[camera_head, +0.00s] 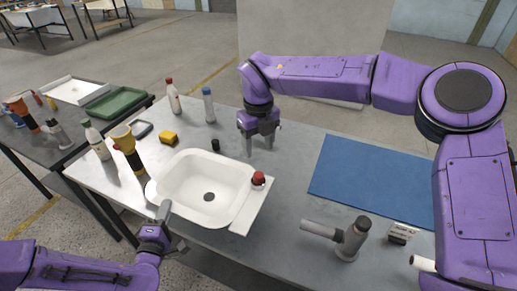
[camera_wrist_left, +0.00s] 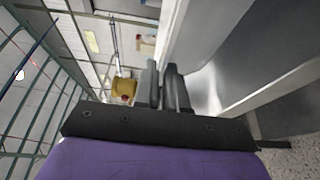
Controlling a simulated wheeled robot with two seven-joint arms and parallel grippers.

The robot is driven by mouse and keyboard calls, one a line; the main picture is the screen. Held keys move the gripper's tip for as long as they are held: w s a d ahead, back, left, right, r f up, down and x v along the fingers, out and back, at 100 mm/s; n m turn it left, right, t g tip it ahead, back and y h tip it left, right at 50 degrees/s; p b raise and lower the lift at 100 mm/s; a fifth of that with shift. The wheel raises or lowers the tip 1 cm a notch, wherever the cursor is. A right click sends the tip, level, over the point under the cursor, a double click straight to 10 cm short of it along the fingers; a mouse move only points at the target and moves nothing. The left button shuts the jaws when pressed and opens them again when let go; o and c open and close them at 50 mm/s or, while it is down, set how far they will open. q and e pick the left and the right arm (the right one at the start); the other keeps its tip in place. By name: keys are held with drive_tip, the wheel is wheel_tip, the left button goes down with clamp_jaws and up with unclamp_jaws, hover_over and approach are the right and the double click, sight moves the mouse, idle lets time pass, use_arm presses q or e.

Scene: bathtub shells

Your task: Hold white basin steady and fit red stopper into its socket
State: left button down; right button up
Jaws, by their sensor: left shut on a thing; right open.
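The white basin (camera_head: 182,170) sits on the grey table with a dark round drain hole (camera_head: 209,196) in its floor. The red stopper (camera_head: 258,179) rests on the ledge at the basin's right side. My left gripper (camera_head: 163,211) is shut on the basin's front-left rim. In the left wrist view its fingers (camera_wrist_left: 165,88) are close together beside a pale wall (camera_wrist_left: 184,35). My right gripper (camera_head: 260,146) is open and empty, pointing down behind the stopper and apart from it.
A small black cylinder (camera_head: 215,145) stands behind the basin. A yellow block (camera_head: 168,138), bottles and a yellow-black tool (camera_head: 128,148) stand at the back left. A blue mat (camera_head: 372,182) lies right. A grey pipe fitting (camera_head: 350,240) stands front right. Bare table lies between basin and mat.

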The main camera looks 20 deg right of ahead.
use_arm(q)
drive_tip(key=c, duration=1.1)
unclamp_jaws()
drive_tip(key=shift+s+a, duration=0.1)
